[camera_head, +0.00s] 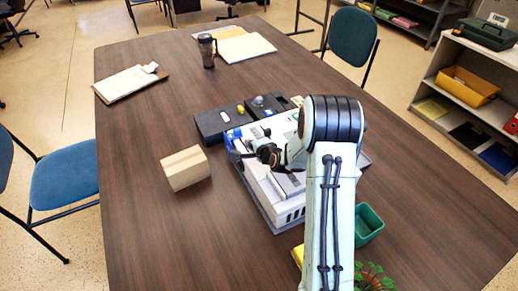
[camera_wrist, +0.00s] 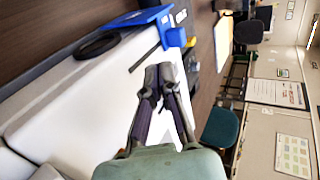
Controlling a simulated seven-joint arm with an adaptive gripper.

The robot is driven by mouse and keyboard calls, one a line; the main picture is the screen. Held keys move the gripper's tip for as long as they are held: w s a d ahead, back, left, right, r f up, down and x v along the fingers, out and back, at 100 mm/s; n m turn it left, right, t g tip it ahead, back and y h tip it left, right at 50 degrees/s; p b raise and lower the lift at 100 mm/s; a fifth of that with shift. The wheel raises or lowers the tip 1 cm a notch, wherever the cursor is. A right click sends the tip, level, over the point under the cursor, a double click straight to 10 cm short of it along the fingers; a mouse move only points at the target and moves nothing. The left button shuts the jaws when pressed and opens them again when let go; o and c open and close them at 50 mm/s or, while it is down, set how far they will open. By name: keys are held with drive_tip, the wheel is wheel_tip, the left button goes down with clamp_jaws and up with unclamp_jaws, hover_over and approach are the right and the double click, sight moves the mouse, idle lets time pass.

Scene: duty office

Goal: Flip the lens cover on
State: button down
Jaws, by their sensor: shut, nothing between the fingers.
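A white and grey box-shaped device (camera_head: 262,196) sits on the table in the head view, partly hidden by my arm. Its white top (camera_wrist: 75,95) fills the left of the wrist view. A blue part (camera_wrist: 138,19) stands at its edge there, and it also shows in the head view (camera_head: 232,136). A dark round ring (camera_wrist: 97,45) lies beside the blue part; I cannot tell whether either is the lens cover. My gripper (camera_wrist: 160,72) is shut and empty, its fingertips together above the device, apart from the ring. In the head view my gripper (camera_head: 243,154) is near the blue part.
A cardboard box (camera_head: 186,168) stands left of the device. Dark units (camera_head: 213,123) with knobs lie behind it. A green bin (camera_head: 369,224) and a plant (camera_head: 374,278) are at the right front. The table's left front is clear.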

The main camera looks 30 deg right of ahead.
drive_tip(key=v, duration=0.7)
idle(0.3)
drive_tip(key=w+a+r+n+t+y, duration=0.2)
drive_tip(key=a+r+n+y, duration=0.15)
drive_tip(key=a+r, duration=0.9)
drive_tip(key=s+a+r+n+g, duration=0.2)
drive_tip(key=s+a+r+n, duration=0.3)
drive_tip(key=s+a+n, duration=0.15)
drive_tip(key=s+d+f+n+g+h, duration=0.1)
drive_tip(key=s+f+n+g, duration=0.2)
drive_tip(key=s, duration=0.6)
drive_tip(key=s+d+f+n+g, duration=0.1)
drive_tip(key=s+f+n+g, duration=0.2)
drive_tip(key=s+g, duration=0.2)
drive_tip(key=s+d+f+n+g+h, duration=0.1)
drive_tip(key=s+f+n+g, duration=0.2)
drive_tip(key=s, duration=0.9)
drive_tip(key=shift+s+g+h, duration=0.35)
drive_tip(key=shift+g, duration=0.25)
